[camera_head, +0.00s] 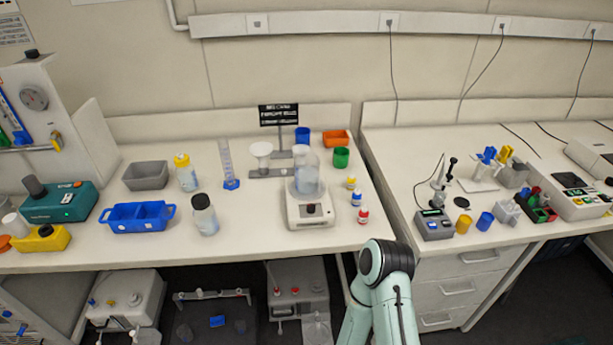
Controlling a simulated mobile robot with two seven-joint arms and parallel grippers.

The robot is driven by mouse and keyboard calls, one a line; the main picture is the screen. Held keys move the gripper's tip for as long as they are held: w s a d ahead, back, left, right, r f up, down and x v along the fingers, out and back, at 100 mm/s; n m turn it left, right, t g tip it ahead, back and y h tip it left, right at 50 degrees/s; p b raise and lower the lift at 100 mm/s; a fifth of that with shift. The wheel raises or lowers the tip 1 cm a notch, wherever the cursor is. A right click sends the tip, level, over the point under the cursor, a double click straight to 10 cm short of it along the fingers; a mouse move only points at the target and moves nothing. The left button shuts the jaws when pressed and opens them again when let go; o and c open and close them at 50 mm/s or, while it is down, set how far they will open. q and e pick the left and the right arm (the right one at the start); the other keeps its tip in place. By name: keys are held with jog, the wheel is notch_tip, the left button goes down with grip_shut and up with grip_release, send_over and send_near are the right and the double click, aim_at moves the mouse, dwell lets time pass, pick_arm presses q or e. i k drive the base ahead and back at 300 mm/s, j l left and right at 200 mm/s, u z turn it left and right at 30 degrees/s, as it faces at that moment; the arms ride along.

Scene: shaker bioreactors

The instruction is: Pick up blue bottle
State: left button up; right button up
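A small white bottle with a blue cap (356,198) stands upright on the left bench, right of the hotplate stirrer. It is the best match for the blue bottle. A small yellow-capped bottle (351,183) stands just behind it and a red-capped one (363,216) just in front. A pale green and black link of my own arm rises at the bottom, right of centre, in front of the bench edge. Neither of my grippers is in view, so their state is hidden.
The stirrer (309,216) holds a flask of pale liquid (307,178). A green cup (341,157) and a blue cup (302,134) stand behind. A gap separates the benches; the left bench's front is mostly clear.

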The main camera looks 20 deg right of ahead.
aim_at(356, 195)
jog(key=z, duration=1.25)
jog(key=i+l, duration=0.15)
jog(key=l, duration=0.15)
jog(key=i+l, duration=0.3)
jog(key=l, duration=0.25)
jog(key=u, duration=0.05)
